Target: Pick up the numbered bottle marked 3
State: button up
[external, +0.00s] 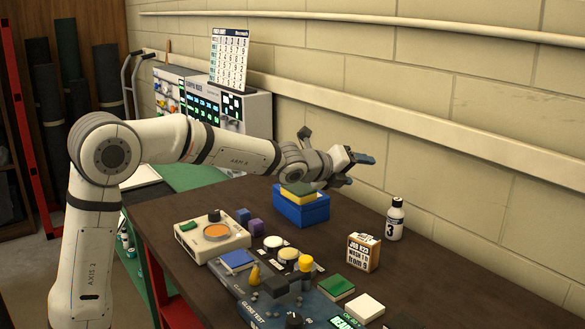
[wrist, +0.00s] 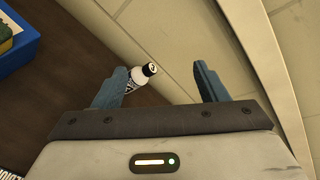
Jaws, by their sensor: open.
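The bottle marked 3 (external: 395,220) is white with a black cap and a large black 3. It stands upright on the dark table near the wall, right of my gripper in the external view. My gripper (external: 350,168) is open and empty, above the table and to the left of the bottle. In the wrist view the bottle (wrist: 139,77) shows beside the inner side of the left finger, which hides part of it. The jaws (wrist: 162,88) stand wide apart there, with nothing gripped between them.
A blue box (external: 302,209) with sponges on it stands below and left of my gripper. A small printed carton (external: 362,252) stands left of and in front of the bottle. The block wall (external: 480,150) is close behind. Several small items crowd the table's front.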

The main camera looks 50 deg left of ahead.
aim_at(395, 200)
jog(key=w+d+f+m+t+h+b, duration=0.1)
jog(key=w+f+m+b, duration=0.1)
jog(key=w+f+m, duration=0.1)
jog(key=w+d+f+m+t+h+b, duration=0.1)
jog(key=w+f+m+h+b, duration=0.1)
jog(key=w+m, duration=0.3)
jog(key=w+d+f+m+h+b, duration=0.1)
jog(key=w+f+m+b, duration=0.1)
jog(key=w+f+m, duration=0.2)
jog(key=shift+d+m+t+h, duration=0.15)
jog(key=shift+m+t+h, duration=0.2)
jog(key=shift+m, duration=0.25)
jog(key=shift+w+d+f+m, duration=0.1)
jog(key=shift+f+m, duration=0.15)
jog(key=shift+m, duration=0.15)
notch_tip(395, 200, down, 7)
jog(key=shift+r+b, duration=0.1)
jog(key=shift+b, duration=0.45)
jog(key=shift+x, duration=1.15)
jog(key=shift+w+d+r, duration=0.15)
jog(key=shift+w+r, duration=0.05)
jog(key=shift+w, duration=0.15)
jog(key=shift+c, duration=0.6)
jog(key=c, duration=1)
